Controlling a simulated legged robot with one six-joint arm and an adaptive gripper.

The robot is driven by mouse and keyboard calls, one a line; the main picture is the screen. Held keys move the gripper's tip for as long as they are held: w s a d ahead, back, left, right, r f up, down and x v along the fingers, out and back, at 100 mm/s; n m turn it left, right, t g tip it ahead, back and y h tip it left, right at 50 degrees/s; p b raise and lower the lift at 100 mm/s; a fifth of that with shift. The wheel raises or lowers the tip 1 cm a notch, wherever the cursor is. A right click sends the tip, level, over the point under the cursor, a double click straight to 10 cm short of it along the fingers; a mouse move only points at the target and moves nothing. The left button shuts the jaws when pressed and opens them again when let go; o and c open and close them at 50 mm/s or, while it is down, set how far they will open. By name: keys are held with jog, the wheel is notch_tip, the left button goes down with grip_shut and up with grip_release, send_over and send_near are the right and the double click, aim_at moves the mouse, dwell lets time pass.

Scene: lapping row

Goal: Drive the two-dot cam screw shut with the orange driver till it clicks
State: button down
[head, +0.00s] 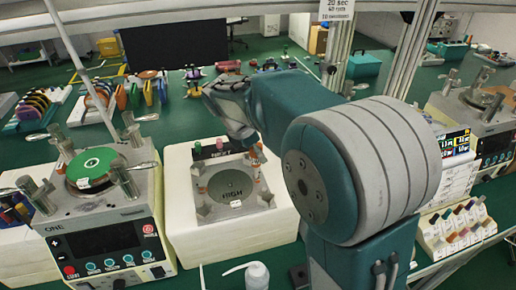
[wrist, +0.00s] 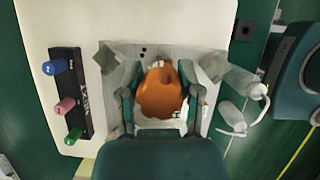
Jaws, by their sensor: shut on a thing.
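The orange driver (wrist: 161,92) is between the two fingers of my gripper (wrist: 160,70), which is shut on it, in the wrist view. The driver's working end is hidden below its handle, so I cannot tell if it touches a screw. Two black dots (wrist: 143,52) show on the grey plate just beyond the fingers. No cam screw shows clearly beside them. In the head view the square grey fixture (head: 214,180), with a round plate marked HIGH, sits on a white block.
A black rack (wrist: 90,120) with blue, pink and green handles stands beside the fixture. Machine ONE (head: 110,245), topped by a green disc (head: 92,165), stands to the left. A white squeeze bottle (head: 257,277) is in front. Small coloured bins (head: 455,225) stand at right.

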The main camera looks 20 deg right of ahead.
jog(key=m+g, duration=0.2)
jog(key=m, duration=0.3)
jog(key=shift+s+m, duration=0.15)
jog(key=shift+m, duration=0.25)
jog(key=m+g, duration=0.1)
jog(key=m, duration=0.1)
jog(key=m+g+y, duration=0.1)
jog(key=m, duration=0.2)
jog(key=shift+s+f+y, duration=0.1)
jog(key=shift+s+y, duration=0.05)
jog(key=shift+y, duration=0.15)
jog(key=m+y, duration=0.1)
jog(key=m, duration=0.2)
jog(key=m+g+y, duration=0.1)
jog(key=m, duration=0.1)
jog(key=shift+s+a+m, duration=0.1)
jog(key=shift+a+m, duration=0.05)
jog(key=shift+m, duration=0.25)
jog(key=m+y, duration=0.1)
jog(key=m, duration=0.3)
jog(key=shift+a+y, duration=0.2)
jog(key=shift+y, duration=0.2)
jog(key=shift+r, duration=2.35)
